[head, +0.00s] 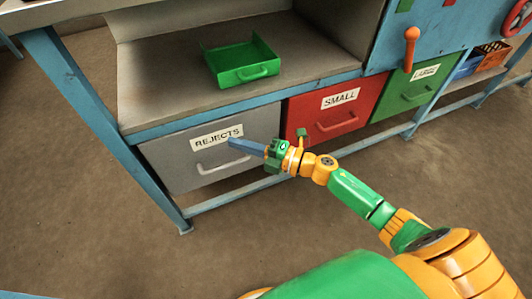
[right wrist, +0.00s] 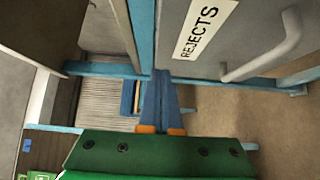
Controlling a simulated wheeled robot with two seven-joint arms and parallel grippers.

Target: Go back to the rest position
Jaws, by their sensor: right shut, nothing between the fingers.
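My right gripper (head: 247,147) is shut and empty. In the head view its blue fingers point left in front of the grey drawer labelled REJECTS (head: 211,157), close to the drawer's handle. In the right wrist view the blue fingertips (right wrist: 161,85) lie together, and the REJECTS drawer (right wrist: 240,45) with its pale handle is above and to the right of them. I cannot tell whether the fingers touch the drawer. My left gripper is not in view.
A green tray (head: 242,63) sits on the shelf above the drawers. A red SMALL drawer (head: 330,110) and a green LARGE drawer (head: 415,86) are right of REJECTS. Blue legs (head: 95,120) and a low rail frame the bench. The floor (head: 120,240) in front is clear.

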